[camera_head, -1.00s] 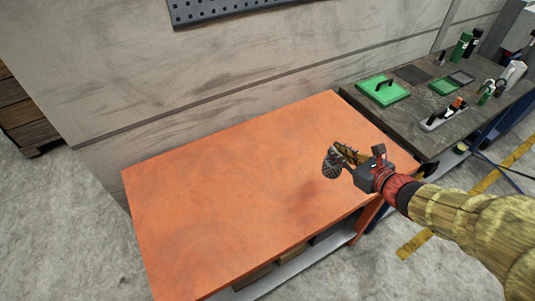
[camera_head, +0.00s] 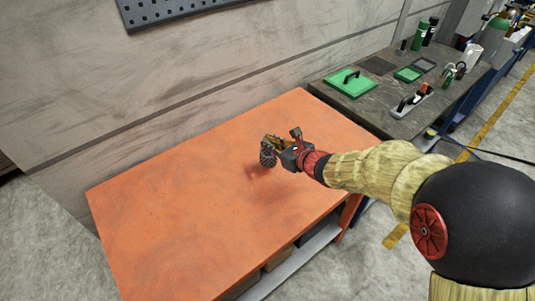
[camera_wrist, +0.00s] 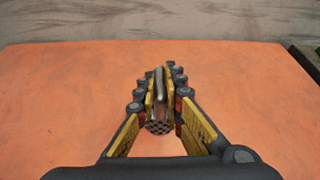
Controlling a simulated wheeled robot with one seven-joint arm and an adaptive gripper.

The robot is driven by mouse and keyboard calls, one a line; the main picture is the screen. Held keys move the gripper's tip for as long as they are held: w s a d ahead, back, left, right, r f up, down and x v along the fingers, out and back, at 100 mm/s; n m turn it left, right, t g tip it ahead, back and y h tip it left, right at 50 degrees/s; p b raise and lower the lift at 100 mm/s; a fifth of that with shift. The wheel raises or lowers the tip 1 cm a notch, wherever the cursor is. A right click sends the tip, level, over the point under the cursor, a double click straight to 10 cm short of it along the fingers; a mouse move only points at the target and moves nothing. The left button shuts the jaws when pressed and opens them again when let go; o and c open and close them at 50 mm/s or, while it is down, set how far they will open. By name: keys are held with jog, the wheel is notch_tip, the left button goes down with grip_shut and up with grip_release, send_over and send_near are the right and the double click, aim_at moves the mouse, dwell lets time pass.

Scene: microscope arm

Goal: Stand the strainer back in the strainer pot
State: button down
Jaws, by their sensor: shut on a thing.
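My gripper (camera_head: 270,146) is above the orange table (camera_head: 190,215), near its middle. It is shut on the strainer (camera_head: 267,157), a small dark piece with a round perforated head. In the wrist view, the strainer's grey handle (camera_wrist: 159,85) stands between the yellow finger pads. Its checkered, perforated head (camera_wrist: 158,127) shows below the handle, between the fingers. My gripper (camera_wrist: 160,92) covers part of it. I cannot make out the strainer pot in either view.
The orange tabletop around my gripper is bare. A dark workbench (camera_head: 378,98) stands at the right, bearing a green board with a black handle (camera_head: 350,82), a white-grey tool (camera_head: 411,101) and green bottles (camera_head: 419,35). A wall runs behind the table.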

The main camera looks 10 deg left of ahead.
aim_at(271, 153)
jog(key=shift+w+a+f, duration=0.2)
jog(key=shift+a+f, duration=0.15)
jog(key=shift+f, duration=0.1)
jog(key=shift+w+f+b, duration=0.1)
jog(key=shift+f+b, duration=0.65)
jog(key=shift+f, duration=0.8)
jog(key=shift+f, duration=0.1)
jog(key=c, duration=1.9)
grip_release()
jog(key=shift+s+d+r, duration=0.15)
jog(key=shift+s+r, duration=0.05)
jog(key=shift+r, duration=0.1)
jog(key=p+v, duration=0.3)
jog(key=v, duration=0.8)
jog(key=shift+s, duration=0.2)
